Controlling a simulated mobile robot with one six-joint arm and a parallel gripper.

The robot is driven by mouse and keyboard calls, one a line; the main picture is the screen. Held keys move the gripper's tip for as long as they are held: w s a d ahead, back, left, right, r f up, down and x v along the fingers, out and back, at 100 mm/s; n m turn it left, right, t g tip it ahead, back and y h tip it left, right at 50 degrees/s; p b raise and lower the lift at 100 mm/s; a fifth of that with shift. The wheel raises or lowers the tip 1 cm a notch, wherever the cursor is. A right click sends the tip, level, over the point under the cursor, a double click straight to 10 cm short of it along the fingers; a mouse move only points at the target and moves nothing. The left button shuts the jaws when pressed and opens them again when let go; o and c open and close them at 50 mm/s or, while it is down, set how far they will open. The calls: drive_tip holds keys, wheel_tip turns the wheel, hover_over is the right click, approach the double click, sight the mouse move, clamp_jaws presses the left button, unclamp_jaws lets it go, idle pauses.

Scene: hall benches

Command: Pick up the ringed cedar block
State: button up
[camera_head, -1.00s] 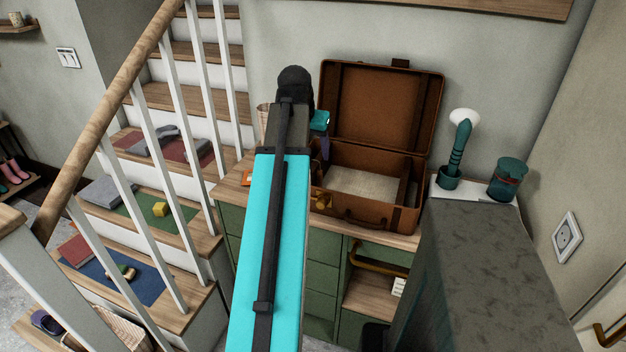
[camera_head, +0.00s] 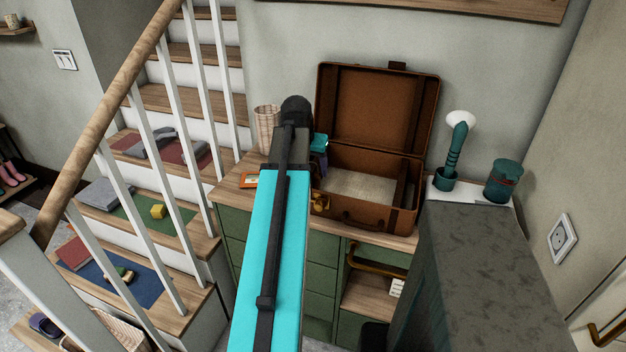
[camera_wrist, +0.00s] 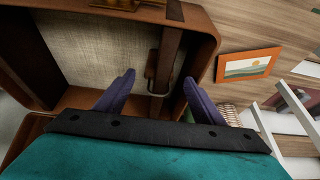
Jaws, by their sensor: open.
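I cannot make out a ringed cedar block for certain in either view. The open brown suitcase (camera_head: 368,220) stands on the cabinet top, lid up, with a pale woven lining. In the wrist view, the suitcase (camera_wrist: 205,40) shows its lining, a brown divider (camera_wrist: 168,60) and a small metal loop beside the divider. My gripper (camera_wrist: 159,82) is open, with its two purple fingers apart over this end of the suitcase and nothing seen held between them. In the head view, the gripper is mostly hidden behind my arm, at the suitcase's left side.
A picture in an orange frame (camera_wrist: 248,65) and a woven basket (camera_head: 267,128) are left of the suitcase on the cabinet. A teal brush (camera_head: 461,140) and teal jar (camera_head: 503,180) stand to its right. Stairs with white balusters are at left; a yellow block (camera_head: 158,211) lies there.

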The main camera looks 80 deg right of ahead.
sight(312, 174)
drive_tip(key=shift+d+f, duration=0.15)
drive_tip(key=shift+f, duration=0.25)
drive_tip(key=shift+f, duration=0.15)
drive_tip(key=shift+s+p+x, duration=0.2)
drive_tip(key=shift+p+x, duration=0.45)
drive_tip(key=shift+x, duration=1.8)
drive_tip(key=c, duration=1.1)
